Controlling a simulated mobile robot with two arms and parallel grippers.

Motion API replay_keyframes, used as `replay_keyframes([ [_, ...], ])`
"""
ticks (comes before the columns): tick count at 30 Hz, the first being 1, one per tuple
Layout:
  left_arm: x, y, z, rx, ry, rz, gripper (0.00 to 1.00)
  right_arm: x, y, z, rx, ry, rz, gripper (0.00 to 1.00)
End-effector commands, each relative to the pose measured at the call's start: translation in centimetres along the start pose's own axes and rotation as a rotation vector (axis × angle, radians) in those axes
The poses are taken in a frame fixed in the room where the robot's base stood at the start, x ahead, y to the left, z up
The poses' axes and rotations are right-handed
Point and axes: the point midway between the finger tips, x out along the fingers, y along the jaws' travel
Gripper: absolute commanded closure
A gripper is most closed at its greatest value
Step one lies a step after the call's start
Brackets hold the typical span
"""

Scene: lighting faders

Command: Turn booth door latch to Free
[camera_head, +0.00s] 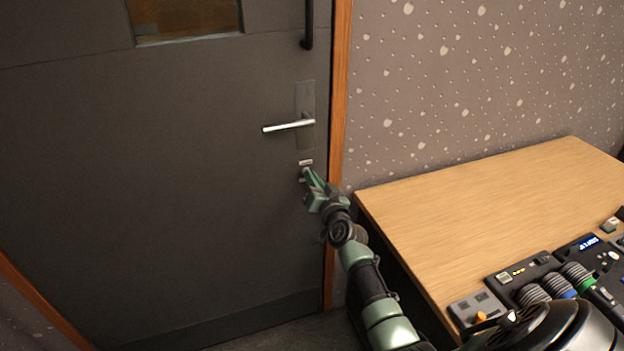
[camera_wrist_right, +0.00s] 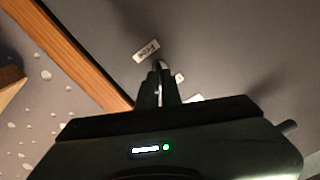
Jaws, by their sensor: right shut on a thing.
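The grey booth door (camera_head: 190,190) has a small latch below its lever handle. In the head view a pale label (camera_head: 306,162) shows above the latch, which my right gripper mostly covers. My right gripper (camera_head: 307,176) reaches the door there, near the frame edge. In the right wrist view its fingers (camera_wrist_right: 158,88) are shut on the latch knob (camera_wrist_right: 160,66), whose curved rim shows at the fingertips. A white label reading Free (camera_wrist_right: 146,51) lies just beyond the knob. Another pale label, partly hidden, shows beside the fingers. My left gripper is not in view.
A silver lever handle (camera_head: 289,126) sticks out above the latch, and a black pull bar (camera_head: 308,25) is higher up. The wooden door frame (camera_head: 339,95) runs close by. A wooden desk (camera_head: 490,215) with control gear (camera_head: 525,278) stands at the right.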

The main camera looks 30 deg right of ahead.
Motion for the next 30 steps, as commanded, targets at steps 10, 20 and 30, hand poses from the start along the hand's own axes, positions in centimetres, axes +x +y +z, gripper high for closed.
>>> replay_keyframes([
  [10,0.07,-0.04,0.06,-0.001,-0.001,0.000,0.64,0.00,0.27,0.01,0.332,0.001,0.001,1.00],
  [20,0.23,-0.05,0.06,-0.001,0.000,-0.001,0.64,0.00,0.46,0.15,0.645,0.000,0.001,1.00],
  [30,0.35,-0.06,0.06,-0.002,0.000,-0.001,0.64,-0.01,0.62,0.25,0.925,0.001,0.001,1.00],
])
